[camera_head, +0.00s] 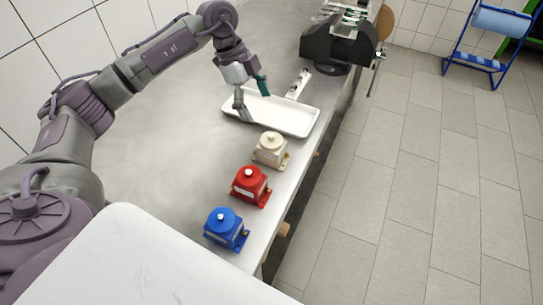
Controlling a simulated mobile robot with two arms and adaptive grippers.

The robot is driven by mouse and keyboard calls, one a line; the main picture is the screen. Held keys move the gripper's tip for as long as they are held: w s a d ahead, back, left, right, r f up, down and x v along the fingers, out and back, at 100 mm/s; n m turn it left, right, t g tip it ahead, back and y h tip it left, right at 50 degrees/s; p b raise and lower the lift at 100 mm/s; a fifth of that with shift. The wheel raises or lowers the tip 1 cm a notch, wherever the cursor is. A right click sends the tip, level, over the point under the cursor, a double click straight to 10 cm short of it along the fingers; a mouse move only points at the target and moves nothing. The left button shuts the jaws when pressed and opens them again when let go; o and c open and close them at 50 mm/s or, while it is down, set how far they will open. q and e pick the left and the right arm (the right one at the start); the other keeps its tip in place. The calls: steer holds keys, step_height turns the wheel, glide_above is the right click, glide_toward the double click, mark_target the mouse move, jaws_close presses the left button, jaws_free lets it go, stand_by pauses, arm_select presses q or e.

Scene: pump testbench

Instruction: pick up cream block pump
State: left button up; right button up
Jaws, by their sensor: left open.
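The cream block pump (270,149) stands upright on the grey table near its right edge, with a round knob on top. It is the farthest of three similar pumps in a row. My left gripper (254,106) is open and empty, with one finger in front of the white tray's left part and the other above the tray. It is beyond the cream pump and a little to its left, apart from it. My right gripper is not in view.
A red pump (250,186) and a blue pump (226,229) stand nearer along the table edge. A white tray (290,128) lies just beyond the cream pump. A black vise (338,45) stands at the far end. The table's left side is bare.

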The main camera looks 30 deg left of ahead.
mark_target(269, 136)
arm_select(q)
steer(key=x, duration=0.4)
steer(key=p+x, duration=0.1)
steer(key=x, duration=0.4)
steer(key=shift+a+f, duration=0.15)
steer(key=shift+f, duration=0.15)
steer(key=p+x, duration=0.1)
steer(key=x, duration=0.1)
steer(key=p+x, duration=0.1)
steer(key=x, duration=0.1)
steer(key=shift+s+f, duration=0.2)
steer(key=shift+f, duration=0.05)
steer(key=shift+d+f, duration=0.25)
steer(key=shift+f, duration=0.3)
jaws_close()
steer(key=shift+w+r, duration=0.1)
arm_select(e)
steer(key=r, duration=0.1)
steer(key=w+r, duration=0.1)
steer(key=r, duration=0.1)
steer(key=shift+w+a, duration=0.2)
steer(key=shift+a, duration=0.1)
